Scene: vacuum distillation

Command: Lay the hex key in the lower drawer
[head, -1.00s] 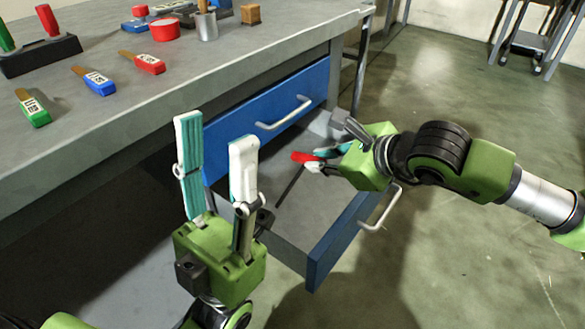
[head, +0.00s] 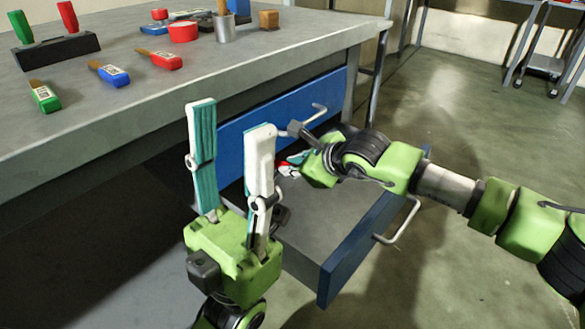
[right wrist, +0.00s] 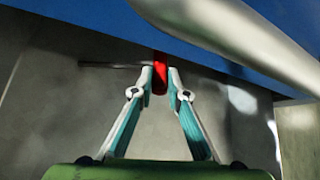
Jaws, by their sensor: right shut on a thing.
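The lower drawer (head: 350,255) is pulled open, with a blue front and grey inside. My right gripper (head: 290,165) reaches over its inner part, below the upper drawer front. In the right wrist view, my right gripper (right wrist: 160,80) is shut on the red handle of the hex key (right wrist: 160,68). A thin dark shaft seems to run left from it. In the head view only a bit of the red handle (head: 282,164) shows; the rest is hidden. I cannot tell whether the key touches the drawer floor. My left gripper (head: 231,117) is open and empty, left of the drawer.
The upper blue drawer (head: 235,140) is shut, its handle (head: 318,112) close to my right gripper. On the bench top (head: 120,115) lie green (head: 45,97), blue (head: 112,75) and red (head: 162,60) brushes. A metal cup (head: 225,28) stands further back.

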